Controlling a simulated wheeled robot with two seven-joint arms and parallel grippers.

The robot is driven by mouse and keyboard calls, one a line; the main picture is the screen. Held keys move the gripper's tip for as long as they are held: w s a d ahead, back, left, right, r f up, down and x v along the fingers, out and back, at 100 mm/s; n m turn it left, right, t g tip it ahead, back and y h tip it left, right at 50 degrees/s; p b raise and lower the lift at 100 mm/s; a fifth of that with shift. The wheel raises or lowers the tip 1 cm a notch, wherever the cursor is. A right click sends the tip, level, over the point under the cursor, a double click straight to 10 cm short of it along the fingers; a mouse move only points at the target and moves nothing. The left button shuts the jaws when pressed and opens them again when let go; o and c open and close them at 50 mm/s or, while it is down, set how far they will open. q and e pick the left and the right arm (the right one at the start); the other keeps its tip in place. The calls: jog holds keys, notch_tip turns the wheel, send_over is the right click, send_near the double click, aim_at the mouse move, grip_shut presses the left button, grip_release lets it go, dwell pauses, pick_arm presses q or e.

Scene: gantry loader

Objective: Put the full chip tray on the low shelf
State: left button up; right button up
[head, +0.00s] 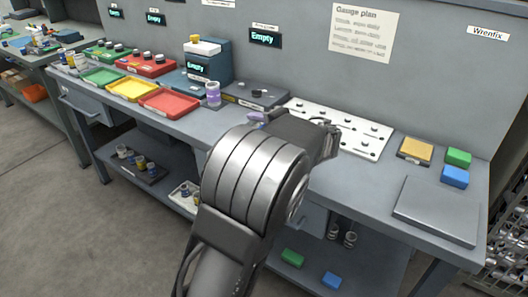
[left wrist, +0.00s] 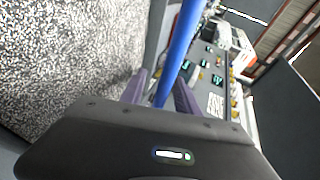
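Green (head: 101,77), yellow (head: 132,90) and red (head: 169,102) shallow trays lie in a row on the bench (head: 235,118); I see no chips in them and cannot tell which tray is the full chip tray. The low shelf (head: 165,184) runs under the bench, partly hidden by my arm. My left gripper (head: 257,117) is over the bench, its fingers mostly hidden by the wrist. In the left wrist view its purple fingers (left wrist: 160,92) stand apart. A blue bar (left wrist: 185,40) shows between them; I cannot tell whether they touch it. My right gripper is out of view.
On the low shelf are a dark tray (head: 152,176) with small pots, a white tray (head: 177,198), and green (head: 292,257) and blue (head: 331,280) blocks. A white perforated plate (head: 362,138) and a grey slab (head: 437,210) lie on the bench's right half. The wall (head: 440,80) rises behind.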

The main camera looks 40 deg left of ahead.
pick_arm(q)
grip_shut()
dwell(0.4)
dwell(0.9)
jog(key=shift+r, duration=0.1)
